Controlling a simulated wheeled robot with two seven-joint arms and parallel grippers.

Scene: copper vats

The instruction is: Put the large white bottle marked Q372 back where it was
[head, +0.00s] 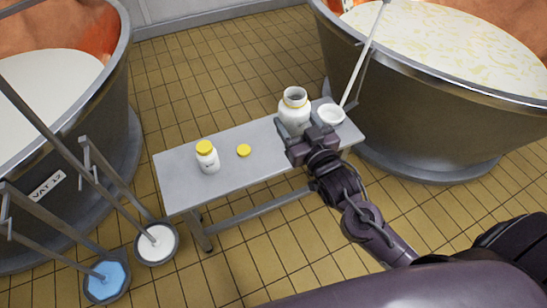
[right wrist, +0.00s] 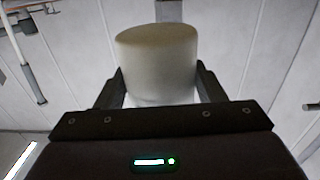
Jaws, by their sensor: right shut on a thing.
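The large white bottle (head: 292,112) is upright and uncapped at the right part of the grey table (head: 180,195). I cannot read a Q372 mark on it. My right gripper (head: 311,139) is shut on this bottle from the near side. My left gripper is not in view.
A smaller white bottle with a yellow cap (head: 207,158) and a loose yellow lid (head: 244,150) stand left on the table. A white dish (head: 331,114) is close right of the large bottle. Copper vats (head: 430,110) flank the table.

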